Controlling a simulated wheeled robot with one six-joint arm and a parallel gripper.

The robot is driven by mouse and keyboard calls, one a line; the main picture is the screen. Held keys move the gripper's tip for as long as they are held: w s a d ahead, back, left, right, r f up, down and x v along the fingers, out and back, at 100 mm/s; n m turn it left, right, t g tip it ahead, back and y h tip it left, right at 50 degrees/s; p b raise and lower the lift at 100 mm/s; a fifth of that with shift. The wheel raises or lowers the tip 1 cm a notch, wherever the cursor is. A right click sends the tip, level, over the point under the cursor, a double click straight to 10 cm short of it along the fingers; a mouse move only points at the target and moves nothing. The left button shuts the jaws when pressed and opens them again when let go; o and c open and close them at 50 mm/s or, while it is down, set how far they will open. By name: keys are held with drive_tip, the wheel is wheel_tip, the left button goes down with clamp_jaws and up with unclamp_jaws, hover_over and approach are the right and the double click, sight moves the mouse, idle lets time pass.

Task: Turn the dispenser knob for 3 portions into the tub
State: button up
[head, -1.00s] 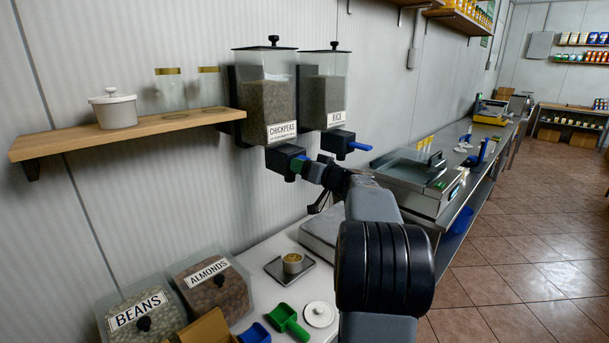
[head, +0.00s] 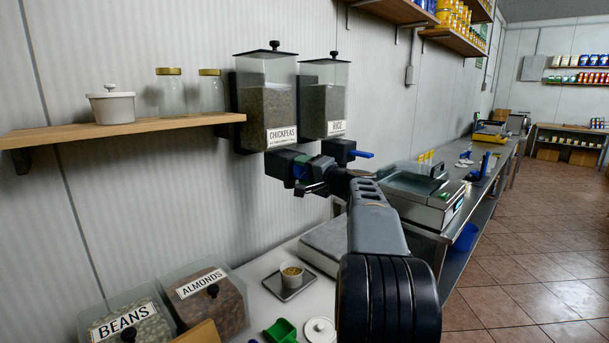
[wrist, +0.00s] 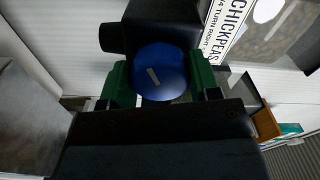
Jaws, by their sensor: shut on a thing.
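The chickpeas dispenser (head: 266,103) hangs on the wall, with a dark outlet block (head: 280,160) below it. Its blue round knob (wrist: 172,68) fills the middle of the wrist view, with a short pale mark tilted from upright. My gripper (wrist: 161,82) is shut on this knob, a green pad on each side. In the head view my gripper (head: 308,175) is at the outlet's front and partly covers the knob. The small white tub (head: 291,279) stands below on a dark square tray (head: 289,287), with tan contents inside.
A wooden shelf (head: 120,131) is at left. Almonds (head: 208,300) and beans (head: 130,325) bins, a green scoop (head: 281,331) and a white lid (head: 320,329) sit below.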

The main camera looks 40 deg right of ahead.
drive_tip(key=shift+m, duration=2.3)
drive_tip(key=o, duration=0.9)
drive_tip(key=shift+s, duration=0.1)
drive_tip(key=s, duration=0.4)
drive_tip(key=s+d+b, duration=0.1)
drive_tip(key=s, duration=0.4)
drive_tip(key=s+d, duration=0.1)
drive_tip(key=s, duration=0.3)
drive_tip(key=shift+s+d, duration=0.2)
drive_tip(key=shift+d, duration=0.05)
